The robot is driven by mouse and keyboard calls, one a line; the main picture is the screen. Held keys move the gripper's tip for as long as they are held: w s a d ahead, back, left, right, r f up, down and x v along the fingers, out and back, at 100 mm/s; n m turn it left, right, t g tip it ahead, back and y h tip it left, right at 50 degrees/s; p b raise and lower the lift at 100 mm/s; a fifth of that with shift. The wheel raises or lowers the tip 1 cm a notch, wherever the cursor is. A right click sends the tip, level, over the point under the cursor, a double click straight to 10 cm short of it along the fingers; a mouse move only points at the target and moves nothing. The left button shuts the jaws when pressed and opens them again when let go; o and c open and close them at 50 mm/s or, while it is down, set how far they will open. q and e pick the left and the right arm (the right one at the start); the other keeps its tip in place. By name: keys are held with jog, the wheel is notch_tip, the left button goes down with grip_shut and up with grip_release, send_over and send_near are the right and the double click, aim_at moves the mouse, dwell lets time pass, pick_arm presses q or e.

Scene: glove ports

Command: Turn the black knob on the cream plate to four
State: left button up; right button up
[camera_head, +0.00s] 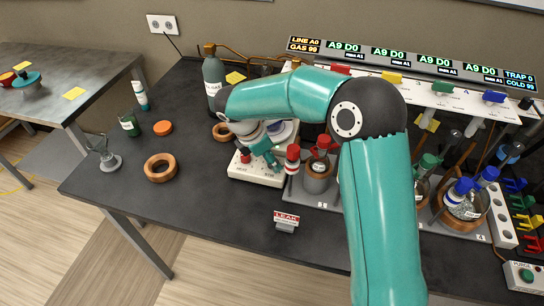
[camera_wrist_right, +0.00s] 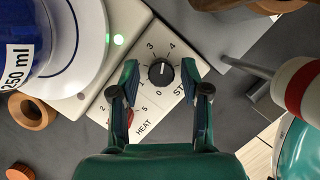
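The cream plate (camera_head: 255,178) is a hotplate on the dark bench, with a flask on its top. The black knob (camera_wrist_right: 161,72) is on its front panel, inside a ring of printed numbers; 0, 1, 3 and 4 can be read. A small white mark shows on the knob, but its exact pointing is hard to tell. My right gripper (camera_wrist_right: 160,67) is open, one finger on each side of the knob, with gaps visible. In the head view, my right gripper (camera_head: 264,150) hides the knob. My left gripper is not in view.
A red knob (camera_wrist_right: 130,117) labelled HEAT is partly behind one finger. A green light (camera_wrist_right: 118,39) glows on the plate. The bench front left of the leak sign (camera_head: 286,221) is clear.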

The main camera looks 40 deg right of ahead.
grip_shut()
jog(key=shift+w+r+m+g+p, duration=0.15)
jog(key=shift+m+g+p, duration=0.15)
jog(key=shift+m+p, duration=0.45)
jog(key=shift+m, duration=0.55)
jog(key=shift+m+g, duration=0.3)
jog(key=shift+o, duration=1.5)
grip_release()
